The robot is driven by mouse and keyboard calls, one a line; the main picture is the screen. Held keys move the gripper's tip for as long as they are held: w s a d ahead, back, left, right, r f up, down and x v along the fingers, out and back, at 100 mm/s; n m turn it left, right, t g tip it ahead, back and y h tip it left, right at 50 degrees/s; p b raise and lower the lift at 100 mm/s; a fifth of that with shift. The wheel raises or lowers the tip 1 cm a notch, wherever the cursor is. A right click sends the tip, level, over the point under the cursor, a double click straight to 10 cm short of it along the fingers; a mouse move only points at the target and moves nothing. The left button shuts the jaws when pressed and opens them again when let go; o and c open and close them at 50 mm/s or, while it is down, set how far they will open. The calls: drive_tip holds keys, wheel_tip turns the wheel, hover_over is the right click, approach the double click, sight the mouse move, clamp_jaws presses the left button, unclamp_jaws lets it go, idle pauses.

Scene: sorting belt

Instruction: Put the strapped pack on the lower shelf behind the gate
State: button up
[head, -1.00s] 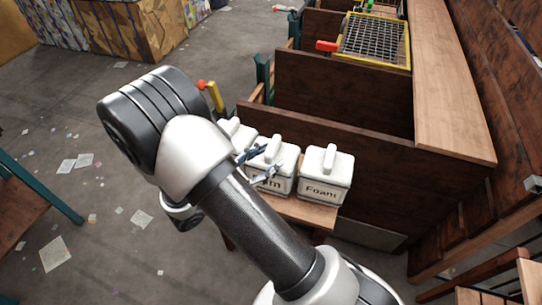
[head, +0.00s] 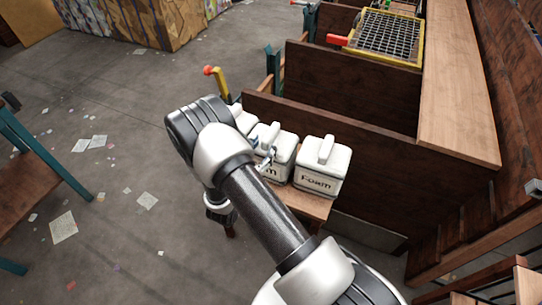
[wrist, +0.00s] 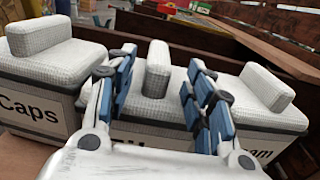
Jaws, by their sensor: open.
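Three white packs with block handles stand side by side on a small wooden stand (head: 305,203). The right pack (head: 322,170) reads "Foam"; the middle pack (head: 281,168) has its label partly covered. The left one reads "Caps" in the wrist view (wrist: 35,75). I cannot make out straps on any of them. My gripper (wrist: 160,65) is open over the middle pack, its blue-padded fingers on either side of that pack's handle (wrist: 158,72) in the picture. I cannot tell whether they touch it. A yellow-framed mesh panel (head: 385,38), perhaps the gate, is at the back. No lower shelf shows clearly.
Dark wooden partitions (head: 340,90) rise right behind the packs. A pale wooden ledge (head: 455,90) runs along the right. A red-knobbed yellow lever (head: 217,82) stands behind the stand. The floor to the left is open, with scattered papers.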

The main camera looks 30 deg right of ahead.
sight(271, 134)
drive_tip(key=b+x, duration=0.1)
drive_tip(key=x, duration=0.5)
drive_tip(key=shift+w+d+f, duration=0.1)
drive_tip(key=shift+w+d, duration=0.15)
drive_tip(key=shift+w, duration=0.05)
drive_tip(key=shift+c, duration=0.5)
clamp_jaws()
idle(0.5)
